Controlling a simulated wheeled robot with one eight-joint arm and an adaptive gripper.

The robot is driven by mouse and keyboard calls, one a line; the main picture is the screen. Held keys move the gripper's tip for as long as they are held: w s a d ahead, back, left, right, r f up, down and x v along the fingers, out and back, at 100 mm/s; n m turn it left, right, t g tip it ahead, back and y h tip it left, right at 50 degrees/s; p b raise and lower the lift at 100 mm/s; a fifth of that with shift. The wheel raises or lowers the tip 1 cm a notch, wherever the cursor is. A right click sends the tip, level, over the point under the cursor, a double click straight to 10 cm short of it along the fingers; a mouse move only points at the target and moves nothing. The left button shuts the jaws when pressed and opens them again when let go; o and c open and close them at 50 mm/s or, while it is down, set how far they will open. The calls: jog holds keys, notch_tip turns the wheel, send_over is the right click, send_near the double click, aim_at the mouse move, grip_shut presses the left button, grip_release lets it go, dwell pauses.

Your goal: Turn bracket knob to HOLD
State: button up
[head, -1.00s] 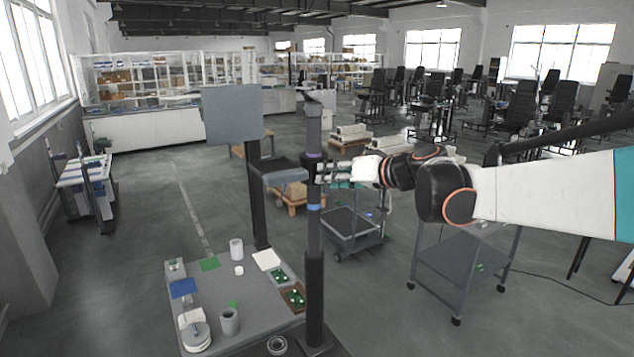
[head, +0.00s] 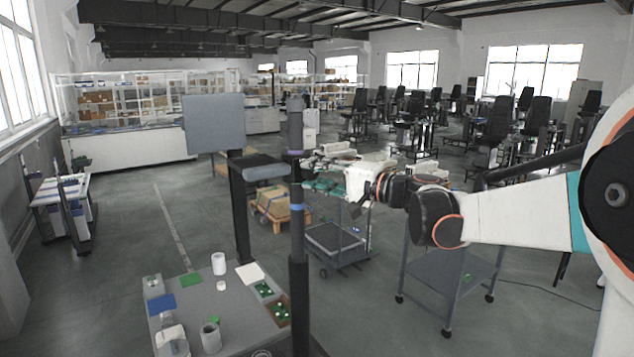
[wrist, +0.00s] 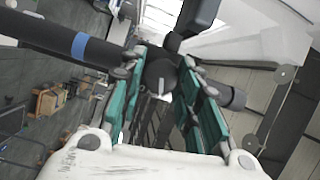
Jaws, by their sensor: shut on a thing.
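The dark round bracket knob (wrist: 158,74) with a pale pointer line shows in the wrist view, between the green-padded fingers of my gripper (wrist: 162,82). The fingers are shut on it. The pointer line runs roughly down in that view; no HOLD mark is legible. In the head view my gripper (head: 308,163) is at the side of the dark lift column (head: 298,235), at the bracket's height, and hides the knob. A grey shelf-like bracket (head: 262,170) sits left of the column. The column's blue band (head: 297,207) lies below my gripper and also shows in the wrist view (wrist: 79,46).
A grey panel (head: 213,123) stands on a dark post behind the bracket. A workbench (head: 232,318) with cups and small parts stands below left. A grey cart (head: 335,240) and a wheeled table (head: 455,268) stand beyond and below my arm.

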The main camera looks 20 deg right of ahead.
jog(key=shift+f+m+t+b, duration=0.15)
jog(key=shift+m+t+b, duration=0.5)
jog(key=shift+m, duration=0.95)
jog(key=o, duration=1.1)
jog(key=shift+c, duration=0.2)
jog(key=v, duration=1.2)
jog(key=shift+d+f, duration=0.1)
jog(key=shift+d, duration=0.05)
